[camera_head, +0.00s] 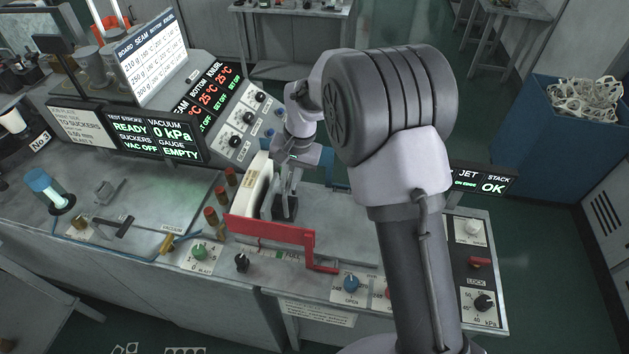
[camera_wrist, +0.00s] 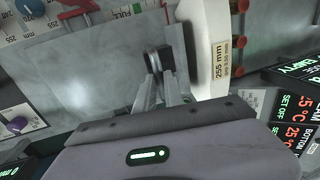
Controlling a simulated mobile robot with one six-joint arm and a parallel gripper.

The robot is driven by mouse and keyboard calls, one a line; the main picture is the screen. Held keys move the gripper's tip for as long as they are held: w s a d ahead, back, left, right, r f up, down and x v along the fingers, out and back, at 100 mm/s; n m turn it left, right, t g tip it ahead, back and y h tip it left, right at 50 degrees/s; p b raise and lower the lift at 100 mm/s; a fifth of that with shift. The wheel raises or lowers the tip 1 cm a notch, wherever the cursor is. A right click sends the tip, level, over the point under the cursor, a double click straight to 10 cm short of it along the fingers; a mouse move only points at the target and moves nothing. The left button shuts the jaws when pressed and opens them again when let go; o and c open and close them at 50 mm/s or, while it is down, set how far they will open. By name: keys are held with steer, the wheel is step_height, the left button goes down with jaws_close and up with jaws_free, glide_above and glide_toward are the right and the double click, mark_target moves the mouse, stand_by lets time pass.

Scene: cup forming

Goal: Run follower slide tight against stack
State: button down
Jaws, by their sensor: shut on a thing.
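The stack (camera_head: 257,186) is a white block standing on edge on the machine bed, left of my gripper. In the wrist view the stack (camera_wrist: 208,35) carries a label reading 255 mm. The follower slide shows as an upright grey plate (camera_wrist: 188,47) beside the stack's face; I cannot tell whether they touch. A dark grip piece (camera_wrist: 155,60) sits at the plate's side. My gripper (camera_head: 289,188) points down here, and in the wrist view its fingers (camera_wrist: 163,88) are closed on the follower slide's grip. The exact contact is partly hidden by the fingers.
A red bracket (camera_head: 268,231) runs along the bed's front edge. Several brown-capped posts (camera_head: 221,203) stand left of the stack. A grey bed surface (camera_head: 345,232) lies clear to the right.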

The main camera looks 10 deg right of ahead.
steer(key=shift+w+a+r, duration=0.1)
steer(key=shift+w+a, duration=0.15)
steer(key=shift+a, duration=0.35)
steer(key=shift+w+a, duration=0.2)
steer(key=shift+a, duration=0.4)
steer(key=c, duration=1.5)
jaws_free()
steer(key=shift+o, duration=0.2)
steer(key=s+d+r+p, duration=0.1)
steer(key=d+r+p, duration=0.1)
steer(key=r, duration=1.5)
steer(key=shift+d+p, duration=0.3)
steer(key=shift+d, duration=0.3)
steer(key=shift+s, duration=0.1)
